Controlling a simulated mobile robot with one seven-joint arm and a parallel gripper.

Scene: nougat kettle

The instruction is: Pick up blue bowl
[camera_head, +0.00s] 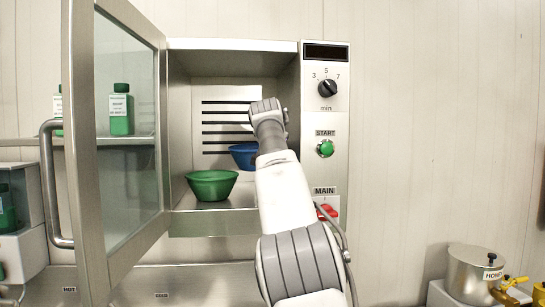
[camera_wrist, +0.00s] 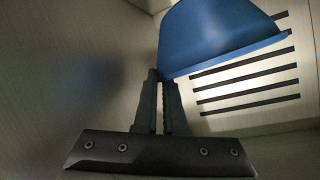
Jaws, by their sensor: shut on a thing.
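The blue bowl (camera_head: 243,156) is inside the open microwave-like cabinet, behind my arm, which hides its right part. In the wrist view the blue bowl (camera_wrist: 215,38) fills the upper middle, tilted in the picture, with its lower edge at the fingertips. My gripper (camera_wrist: 161,78) is shut on the bowl's edge, its two fingers close together. In the head view my arm covers the gripper. Whether the bowl touches the cabinet floor cannot be told.
A green bowl (camera_head: 212,184) stands at the front left of the cabinet floor (camera_head: 225,203). The glass door (camera_head: 125,130) is open on the left. The control panel (camera_head: 326,130) borders the opening on the right. The slotted back wall (camera_wrist: 245,85) is close behind the blue bowl.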

